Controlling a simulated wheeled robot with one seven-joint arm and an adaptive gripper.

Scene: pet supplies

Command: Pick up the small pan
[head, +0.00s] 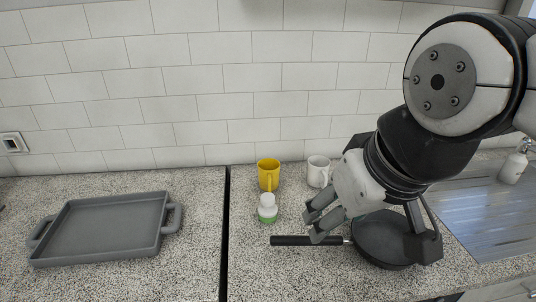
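The small pan (378,240) is dark and round and sits on the speckled counter at the right. Its black handle (296,240) points left. My gripper (373,245) is above the pan, with its fingers spread wide and nothing visibly held. One finger overlaps the inner end of the handle in the picture, and the other overlaps the right side of the pan. I cannot tell whether either finger touches the pan. The gripper hides part of the pan's rim and where the handle joins it.
A white bottle with a green band (267,209), a yellow mug (268,174) and a white mug (318,171) stand behind the handle. A grey tray (106,228) lies at left. A sink drainer (480,218) and soap dispenser (513,166) are at right. A dark gap splits the counter.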

